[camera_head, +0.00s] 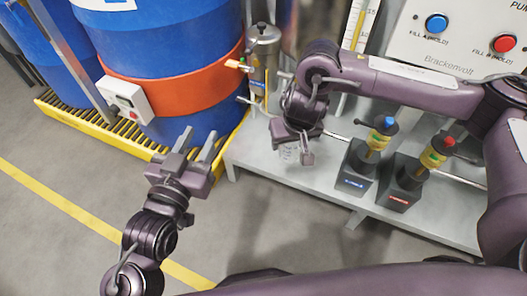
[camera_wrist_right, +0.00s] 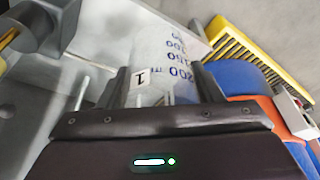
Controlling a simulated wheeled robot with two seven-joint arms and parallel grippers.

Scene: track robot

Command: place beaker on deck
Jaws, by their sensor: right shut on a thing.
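The beaker (camera_head: 288,153) is clear, and only a small part of it shows below my right gripper (camera_head: 293,152) in the head view. In the right wrist view the beaker (camera_wrist_right: 165,50) has blue volume marks and a label "1". My right gripper (camera_wrist_right: 162,88) is shut on it. The grey deck (camera_head: 251,160) lies below; I cannot tell whether the beaker touches it. My left gripper (camera_head: 198,144) is open and empty over the floor, left of the deck.
Two valves, blue-topped (camera_head: 374,147) and red-topped (camera_head: 425,165), stand on the deck right of my right gripper. A control panel (camera_head: 460,35) is behind. A blue drum (camera_head: 165,60) with an orange band stands on a yellow-edged grate (camera_head: 95,133) at left.

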